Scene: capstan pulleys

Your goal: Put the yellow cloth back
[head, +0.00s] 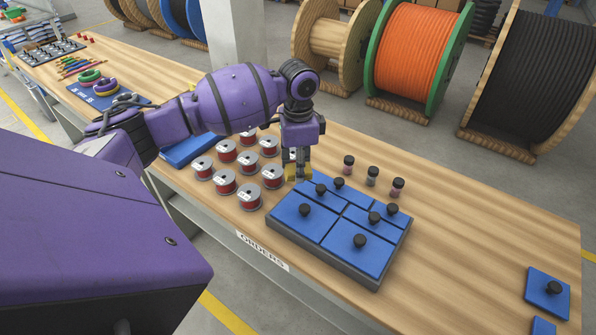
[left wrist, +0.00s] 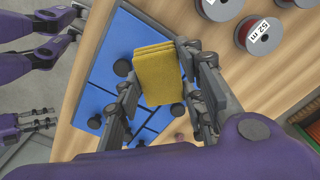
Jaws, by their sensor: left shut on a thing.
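My left gripper (head: 296,174) is shut on the folded yellow cloth (left wrist: 158,72), which sits between its fingers. In the head view a little of the cloth (head: 291,171) shows at the fingertips. The gripper points down at the far left corner of a grey box with blue knobbed lids (head: 325,244), close to the red wire spools. I cannot tell if the cloth touches the table or box.
Several red wire spools (head: 225,183) stand left of the box. Three small jars (head: 372,176) stand behind it. A blue mat (head: 107,95) with tape rolls lies at the far left. Loose blue lids (head: 547,290) lie at the right. The table's right part is mostly clear.

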